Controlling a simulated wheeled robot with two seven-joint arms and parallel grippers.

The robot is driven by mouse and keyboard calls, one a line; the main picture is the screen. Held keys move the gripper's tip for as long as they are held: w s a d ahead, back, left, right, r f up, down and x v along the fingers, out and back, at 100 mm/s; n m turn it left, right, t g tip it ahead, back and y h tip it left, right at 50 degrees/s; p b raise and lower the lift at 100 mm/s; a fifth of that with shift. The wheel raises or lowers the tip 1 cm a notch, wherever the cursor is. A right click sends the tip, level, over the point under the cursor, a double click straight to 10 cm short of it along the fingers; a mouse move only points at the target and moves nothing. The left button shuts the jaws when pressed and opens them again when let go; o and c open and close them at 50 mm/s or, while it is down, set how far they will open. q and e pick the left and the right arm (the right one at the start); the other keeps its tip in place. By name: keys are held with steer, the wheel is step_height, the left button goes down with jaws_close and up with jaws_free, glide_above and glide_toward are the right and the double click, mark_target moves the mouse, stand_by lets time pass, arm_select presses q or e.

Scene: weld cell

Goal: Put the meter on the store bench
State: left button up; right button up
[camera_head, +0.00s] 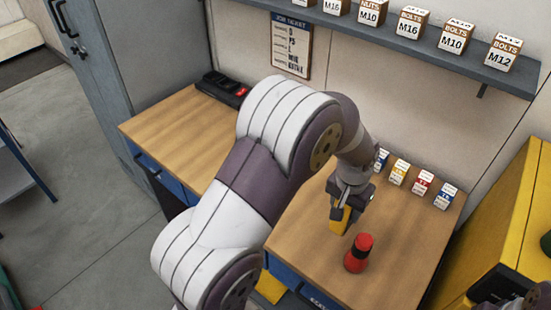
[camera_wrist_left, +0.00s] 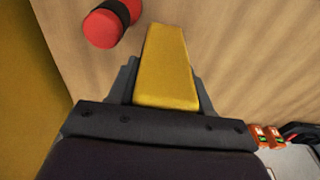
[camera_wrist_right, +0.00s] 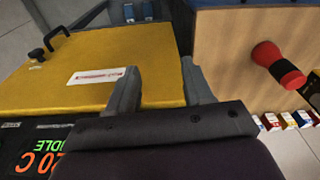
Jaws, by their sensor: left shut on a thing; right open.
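The yellow meter (camera_head: 340,221) is a block-like thing in the jaws of my left gripper (camera_head: 347,207), over the right part of the wooden bench top (camera_head: 310,250). In the left wrist view the meter (camera_wrist_left: 165,72) sticks out between the two fingers. I cannot tell whether its lower end touches the bench. The meter's face is hidden. My right gripper (camera_wrist_right: 160,88) is open and empty, and the right wrist view shows it over a yellow cabinet. My left arm covers the middle of the bench.
Several small boxes (camera_head: 422,182) line the bench's back edge. A black case (camera_head: 222,88) lies at the back left. A shelf (camera_head: 400,35) of boxes hangs above. A yellow cabinet (camera_wrist_right: 95,65) with a display stands right.

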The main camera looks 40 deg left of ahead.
arm_select(q)
steer(key=shift+s+a+r, duration=0.2)
steer(key=shift+r, duration=0.1)
steer(key=a+f+p, duration=0.1)
steer(key=a+f, duration=0.2)
steer(key=a+f+p, duration=0.2)
steer(key=a+f, duration=0.1)
steer(key=a+f+p, duration=0.1)
steer(key=a+f, duration=0.2)
steer(key=a, duration=0.1)
steer(key=shift+s+a+f, duration=0.1)
steer(key=shift+s+f, duration=0.15)
steer(key=shift+s, duration=0.1)
steer(key=shift+f, duration=0.3)
steer(key=shift+w+f, duration=0.15)
steer(key=shift+a+f, duration=0.1)
